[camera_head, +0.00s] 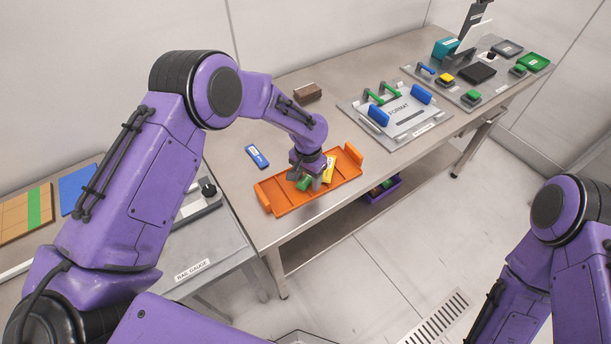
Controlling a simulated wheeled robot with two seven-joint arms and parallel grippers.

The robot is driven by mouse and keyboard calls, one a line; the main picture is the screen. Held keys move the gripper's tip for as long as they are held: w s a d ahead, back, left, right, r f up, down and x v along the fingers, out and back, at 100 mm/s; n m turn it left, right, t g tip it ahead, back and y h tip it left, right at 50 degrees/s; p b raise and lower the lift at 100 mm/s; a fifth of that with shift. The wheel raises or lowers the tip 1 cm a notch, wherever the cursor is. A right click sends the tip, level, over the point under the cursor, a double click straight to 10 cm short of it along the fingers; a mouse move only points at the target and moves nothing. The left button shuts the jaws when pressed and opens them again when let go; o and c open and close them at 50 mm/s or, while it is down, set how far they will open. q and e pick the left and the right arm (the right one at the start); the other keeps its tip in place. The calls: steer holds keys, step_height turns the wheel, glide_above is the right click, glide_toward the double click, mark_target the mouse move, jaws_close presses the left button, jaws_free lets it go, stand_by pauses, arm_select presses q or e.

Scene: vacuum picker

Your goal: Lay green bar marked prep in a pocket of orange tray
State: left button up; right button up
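The orange tray (280,207) lies on the near part of the steel table, with raised handles at both ends. My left gripper (305,181) points down over the middle of the tray. A green bar (304,184) shows low in the tray between its grey fingers. Whether the fingers press on the bar or only stand astride it is too small to tell. Any marking on the green bar is not readable. A yellow bar (330,169) with a label lies in the tray just right of the gripper. My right gripper is out of view; only its arm shows at lower right.
A blue labelled bar (257,157) lies on the table left of the tray. A brown block (307,92) stands behind. A grey format plate (396,116) with green and blue handles is farther right. A purple bin (382,191) sits below the table.

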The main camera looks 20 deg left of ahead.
mark_target(307, 180)
arm_select(q)
step_height(307, 180, up, 12)
steer(key=b, duration=0.3)
